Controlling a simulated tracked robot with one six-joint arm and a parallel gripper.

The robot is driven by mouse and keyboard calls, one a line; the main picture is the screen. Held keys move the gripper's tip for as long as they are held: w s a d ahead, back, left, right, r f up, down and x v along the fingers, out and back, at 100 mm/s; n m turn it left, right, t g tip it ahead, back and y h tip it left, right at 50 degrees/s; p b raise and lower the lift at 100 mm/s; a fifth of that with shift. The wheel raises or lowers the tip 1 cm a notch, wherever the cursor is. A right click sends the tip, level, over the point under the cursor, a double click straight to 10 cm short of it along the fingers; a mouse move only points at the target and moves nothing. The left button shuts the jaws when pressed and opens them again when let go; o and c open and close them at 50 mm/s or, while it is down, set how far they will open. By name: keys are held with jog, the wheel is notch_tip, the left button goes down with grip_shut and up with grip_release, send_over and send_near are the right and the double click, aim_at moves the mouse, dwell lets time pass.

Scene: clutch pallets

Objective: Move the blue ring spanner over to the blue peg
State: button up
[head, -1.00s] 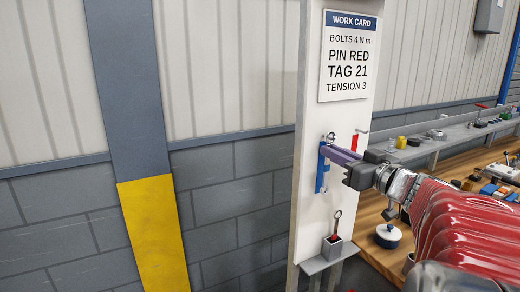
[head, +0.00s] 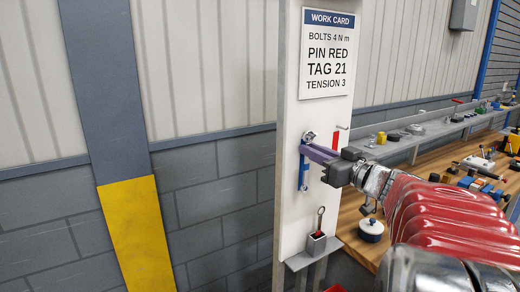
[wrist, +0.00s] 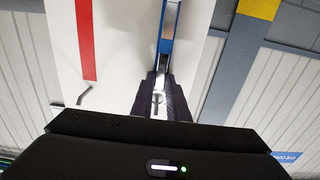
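The blue ring spanner (head: 303,181) is upright against the white board (head: 291,210), its blue part below my fingers and a shiny ring just above them. In the wrist view its silver shank (wrist: 163,46) runs between my fingertips, in front of blue. My gripper (head: 308,153) reaches in from the right. In the wrist view my dark fingers (wrist: 161,78) are close together on the shank and look shut on it. The blue peg is not clear; it is at or behind the ring. I cannot tell whether the ring is on it.
A red strip (head: 335,142) with a small peg (head: 342,127) is right of the spanner. Below, a ring spanner with red on it (head: 320,215) stands in a grey holder (head: 316,244). A work card (head: 326,60) is above. A cluttered wooden bench (head: 350,215) is at right.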

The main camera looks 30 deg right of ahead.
jog(key=o, duration=0.5)
jog(key=shift+s, duration=0.1)
jog(key=shift+s+d, duration=0.2)
jog(key=shift+s, duration=6.6)
